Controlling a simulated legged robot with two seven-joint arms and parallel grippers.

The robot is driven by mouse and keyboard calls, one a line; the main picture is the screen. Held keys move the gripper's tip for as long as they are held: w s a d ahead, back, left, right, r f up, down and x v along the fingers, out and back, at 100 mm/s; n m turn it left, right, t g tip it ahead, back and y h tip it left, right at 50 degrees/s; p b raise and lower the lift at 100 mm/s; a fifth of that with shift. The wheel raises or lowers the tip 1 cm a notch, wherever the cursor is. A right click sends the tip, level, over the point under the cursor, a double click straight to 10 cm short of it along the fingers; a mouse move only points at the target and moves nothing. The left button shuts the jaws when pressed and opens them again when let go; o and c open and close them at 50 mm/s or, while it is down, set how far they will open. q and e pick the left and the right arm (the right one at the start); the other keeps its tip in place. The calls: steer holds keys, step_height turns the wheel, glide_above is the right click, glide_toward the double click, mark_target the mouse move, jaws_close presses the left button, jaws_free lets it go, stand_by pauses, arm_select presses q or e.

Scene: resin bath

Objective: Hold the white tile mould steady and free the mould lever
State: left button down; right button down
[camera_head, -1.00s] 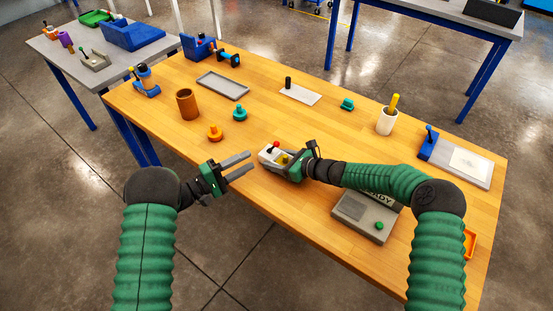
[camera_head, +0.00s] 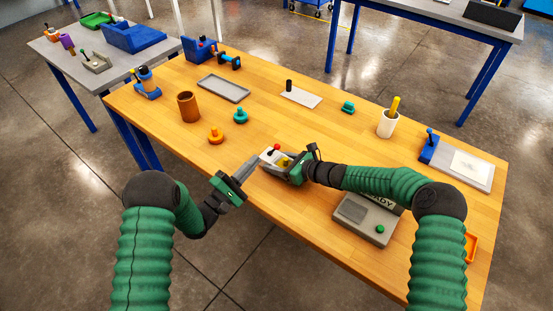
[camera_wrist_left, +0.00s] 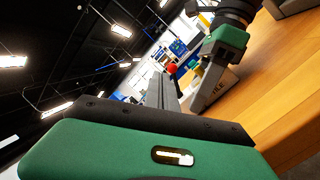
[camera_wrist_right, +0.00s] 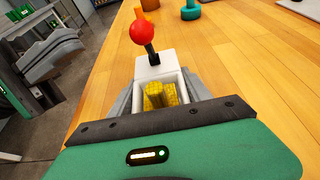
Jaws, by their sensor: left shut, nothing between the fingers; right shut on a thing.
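Yellow material (camera_wrist_right: 160,96) lies in the mould's cavity. My right gripper (camera_wrist_right: 163,85) is shut on the mould, a finger along each side. My left gripper (camera_head: 258,160) is shut and empty, its tips close to the mould's left end and below the red ball. I cannot tell whether they touch.
An orange knobbed piece (camera_head: 216,135), a teal one (camera_head: 240,116) and a brown cup (camera_head: 188,106) stand left of the mould.

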mark_target(275, 149)
arm_select(q)
steer(key=s+d+n+t+y, duration=0.1)
steer(key=n+y, duration=0.2)
steer(key=n, duration=0.2)
steer(key=s+d+n+t+y, duration=0.1)
steer(key=s+n+y, duration=0.1)
steer(key=n+y, duration=0.2)
steer(key=s+d+n+t+y, duration=0.1)
steer(key=s+d+n+y, duration=0.1)
steer(key=n, duration=0.4)
steer(key=shift+t+y, duration=0.4)
steer(key=shift+y, duration=0.5)
steer(key=s+d+n+g+y, duration=0.2)
steer(key=s+n+g, duration=0.1)
steer(key=s+n, duration=0.2)
steer(key=shift+s+d+r, duration=0.15)
steer(key=shift+s+d, duration=0.25)
steer(key=shift+s, duration=0.3)
steer(key=w, duration=1.4)
steer(key=shift+d+f, duration=0.2)
steer(key=shift+d, duration=0.1)
